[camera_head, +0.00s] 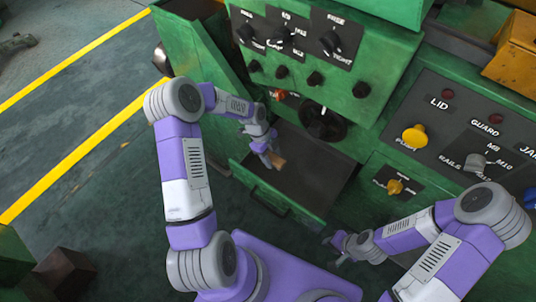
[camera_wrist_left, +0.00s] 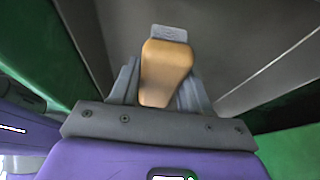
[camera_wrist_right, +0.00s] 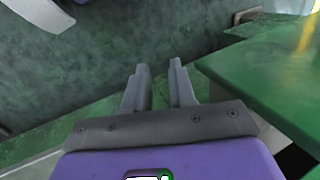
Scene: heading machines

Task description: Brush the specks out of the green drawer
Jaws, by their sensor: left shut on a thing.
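The green drawer (camera_head: 247,174) is pulled out from the green machine, with a dark inside and a dark handle on its front. My left gripper (camera_head: 268,152) is inside the drawer's outline, near its left side. In the left wrist view my left gripper (camera_wrist_left: 165,85) is shut on a brush with a tan handle (camera_wrist_left: 165,72) and a grey end (camera_wrist_left: 168,33). The brush (camera_head: 278,162) shows only as a small tan patch in the head view. I cannot make out any specks. My right gripper (camera_wrist_right: 158,85) is open and empty, beside a green machine edge.
The machine front above the drawer carries several black knobs (camera_head: 330,41) and a dark round part (camera_head: 323,121). A second panel with a yellow button (camera_head: 414,136) stands at the right. Open floor with yellow lines (camera_head: 75,68) lies at the left.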

